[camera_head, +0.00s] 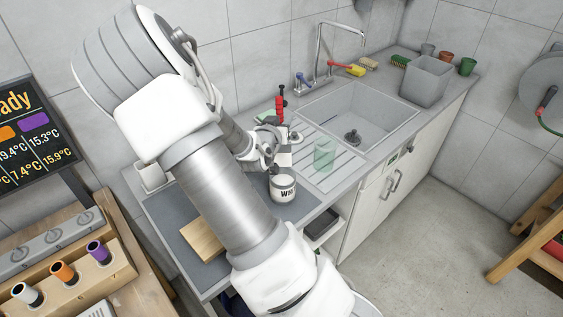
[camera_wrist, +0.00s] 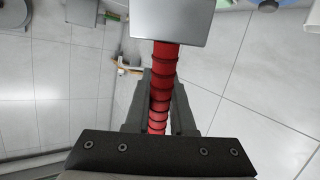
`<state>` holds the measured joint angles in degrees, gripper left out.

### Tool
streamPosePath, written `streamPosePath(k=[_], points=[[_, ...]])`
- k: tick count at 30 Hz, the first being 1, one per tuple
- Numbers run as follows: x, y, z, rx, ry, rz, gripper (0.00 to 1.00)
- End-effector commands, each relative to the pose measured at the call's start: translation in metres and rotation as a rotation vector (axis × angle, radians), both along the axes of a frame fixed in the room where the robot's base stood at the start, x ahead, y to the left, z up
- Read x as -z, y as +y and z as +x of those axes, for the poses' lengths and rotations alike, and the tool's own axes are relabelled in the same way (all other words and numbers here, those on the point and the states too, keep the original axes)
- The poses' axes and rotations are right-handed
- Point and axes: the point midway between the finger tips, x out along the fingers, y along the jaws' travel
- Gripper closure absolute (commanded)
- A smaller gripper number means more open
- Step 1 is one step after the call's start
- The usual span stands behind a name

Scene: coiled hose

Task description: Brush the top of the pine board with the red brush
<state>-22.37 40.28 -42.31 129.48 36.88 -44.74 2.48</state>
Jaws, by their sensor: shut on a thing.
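The red brush (camera_head: 280,104) is upright in my gripper (camera_head: 272,140), its red handle rising above the jaws. In the wrist view my gripper (camera_wrist: 158,110) is shut around the ribbed red handle of the brush (camera_wrist: 162,72), with a flat grey part (camera_wrist: 172,18) at the handle's far end. The bristles cannot be made out clearly. The pine board (camera_head: 201,241) lies on the dark grey counter mat, partly hidden behind my arm. My gripper is apart from the board, up and to the right of it in the head view.
A grey bin (camera_head: 427,80) and small pots are at the back right. A wooden tube rack (camera_head: 75,265) is at lower left.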

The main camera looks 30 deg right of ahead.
Motion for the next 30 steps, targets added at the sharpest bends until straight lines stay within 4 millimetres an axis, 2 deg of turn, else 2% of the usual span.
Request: streamPosePath(k=[14,25,30], points=[[-0.003,0.0,0.0,0.0,-0.001,0.001,1.0],[-0.037,0.0,0.0,0.0,-0.001,0.0,1.0],[-0.041,0.0,0.0,0.0,0.0,0.0,1.0]])
